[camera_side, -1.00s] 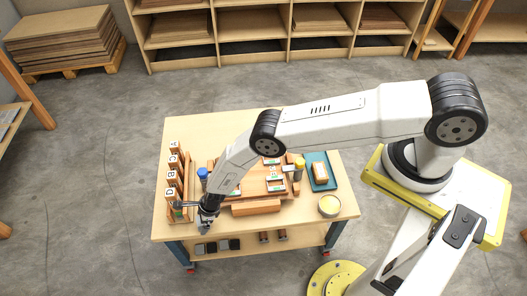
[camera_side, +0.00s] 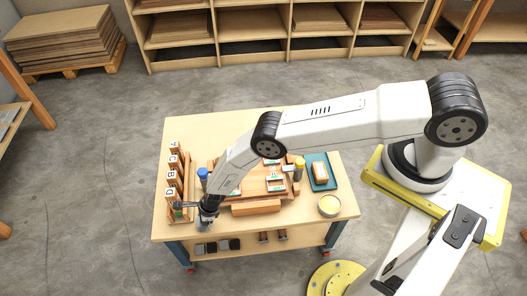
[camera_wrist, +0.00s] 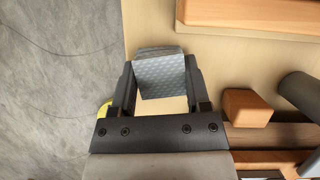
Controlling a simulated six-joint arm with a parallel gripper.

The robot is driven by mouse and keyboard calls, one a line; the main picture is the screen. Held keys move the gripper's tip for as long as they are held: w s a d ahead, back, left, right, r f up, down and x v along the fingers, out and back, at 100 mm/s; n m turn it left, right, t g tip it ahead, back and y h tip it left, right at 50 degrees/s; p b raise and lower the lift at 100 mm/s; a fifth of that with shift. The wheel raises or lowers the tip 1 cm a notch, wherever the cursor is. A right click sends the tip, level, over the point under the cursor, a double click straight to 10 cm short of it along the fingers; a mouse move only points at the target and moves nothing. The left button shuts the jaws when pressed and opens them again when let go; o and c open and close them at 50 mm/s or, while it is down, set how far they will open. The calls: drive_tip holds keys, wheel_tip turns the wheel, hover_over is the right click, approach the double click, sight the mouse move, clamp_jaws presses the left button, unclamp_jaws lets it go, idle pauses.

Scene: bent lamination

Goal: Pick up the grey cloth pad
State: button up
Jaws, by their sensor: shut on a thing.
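The grey cloth pad (camera_wrist: 161,76) is a small textured block between the two fingers of my gripper (camera_wrist: 160,90) in the wrist view. The fingers are shut on its left and right sides. In the side view my gripper (camera_side: 205,222) is over the front left part of the table, near its front edge. The pad is small there and partly hidden by the gripper. I cannot tell exactly how far it is above the tabletop.
The wooden table (camera_side: 305,222) carries a lettered rack (camera_side: 172,180) at the left, a wooden block (camera_side: 256,207) right of my gripper, a round yellow tin (camera_side: 329,205) and a teal tray (camera_side: 332,183) at the right. The table's front edge is close.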

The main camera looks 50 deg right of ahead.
sight(198, 222)
drive_tip(key=shift+w+r, duration=0.1)
drive_tip(key=shift+r, duration=0.15)
clamp_jaws()
drive_tip(key=shift+r, duration=1.35)
drive_tip(key=s+d+r, duration=0.5)
drive_tip(key=s+r, duration=0.4)
drive_tip(key=s, duration=0.4)
drive_tip(key=shift+d+r, duration=0.15)
drive_tip(key=shift+r, duration=0.25)
drive_tip(key=o, duration=0.6)
unclamp_jaws()
drive_tip(key=c, duration=0.6)
